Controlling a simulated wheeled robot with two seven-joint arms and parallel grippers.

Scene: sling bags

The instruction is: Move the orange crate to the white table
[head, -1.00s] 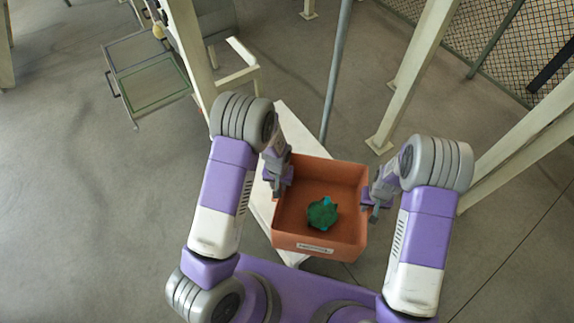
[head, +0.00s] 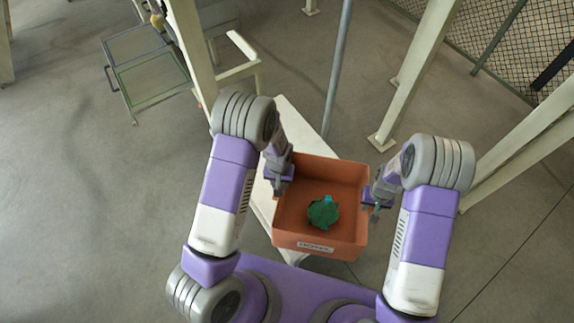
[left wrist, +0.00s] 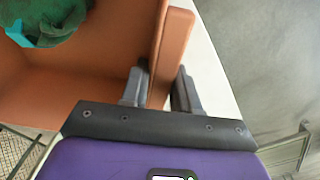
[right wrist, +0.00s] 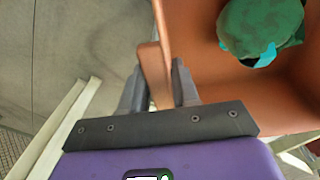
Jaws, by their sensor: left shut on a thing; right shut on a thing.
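The orange crate (head: 318,243) is held between my two arms in the head view, with a label on its near wall. A dark green and teal bundle (head: 323,212) lies inside it. My left gripper (head: 280,180) is shut on the crate's left wall; the left wrist view shows the wall (left wrist: 170,50) between its fingers (left wrist: 160,88). My right gripper (head: 373,200) is shut on the right wall, which also shows between the fingers in the right wrist view (right wrist: 157,80). The white table (head: 301,118) is behind and to the left of the crate, which partly hides it.
A pale post (head: 190,50) and a grey pole (head: 338,65) stand beyond the table. More pale posts (head: 415,75) stand at the right, before a mesh fence (head: 490,40). A cart with green-edged shelves (head: 150,80) is at the upper left. The floor at left is clear.

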